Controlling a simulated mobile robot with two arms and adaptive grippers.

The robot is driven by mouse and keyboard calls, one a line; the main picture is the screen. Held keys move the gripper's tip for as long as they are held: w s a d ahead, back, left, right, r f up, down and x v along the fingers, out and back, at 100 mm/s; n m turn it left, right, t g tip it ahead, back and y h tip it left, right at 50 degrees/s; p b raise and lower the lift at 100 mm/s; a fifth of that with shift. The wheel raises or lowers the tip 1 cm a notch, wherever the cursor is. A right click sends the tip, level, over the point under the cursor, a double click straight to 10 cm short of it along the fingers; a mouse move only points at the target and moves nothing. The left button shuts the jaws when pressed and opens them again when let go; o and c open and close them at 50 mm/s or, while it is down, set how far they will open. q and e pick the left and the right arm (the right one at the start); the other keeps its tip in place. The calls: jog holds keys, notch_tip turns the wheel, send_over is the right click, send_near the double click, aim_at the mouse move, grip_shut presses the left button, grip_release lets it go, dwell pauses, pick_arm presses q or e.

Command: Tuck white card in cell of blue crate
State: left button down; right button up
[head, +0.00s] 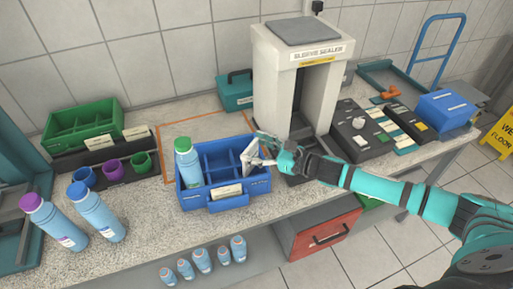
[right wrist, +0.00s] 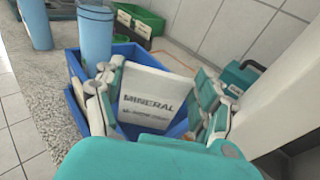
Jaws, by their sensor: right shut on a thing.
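The blue crate (head: 222,203) stands on the counter and is split into cells. A light-blue bottle with a green cap (head: 187,162) stands in its left cell. My right gripper (head: 258,152) is at the crate's right side, shut on the white card (head: 249,157). In the right wrist view the card (right wrist: 150,92) reads "MINERAL" and sits tilted between the fingers, over the crate (right wrist: 75,68). The card's lower edge is hidden by my gripper, so I cannot tell how deep it is in a cell. My left gripper is not in view.
The sleeve sealer (head: 300,75) stands close behind the right gripper. Capped bottles (head: 97,212) and cups (head: 113,170) are to the left. A green crate (head: 82,127) is at the back left. An orange-outlined area (head: 205,128) behind the blue crate is mostly clear.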

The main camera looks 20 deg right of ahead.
jog(key=shift+f+b, duration=2.1)
jog(key=shift+f, duration=0.25)
dwell(0.8)
jog(key=o, duration=1)
jog(key=shift+r, duration=0.1)
jog(key=shift+r+p, duration=2.7)
jog(key=shift+r, duration=0.7)
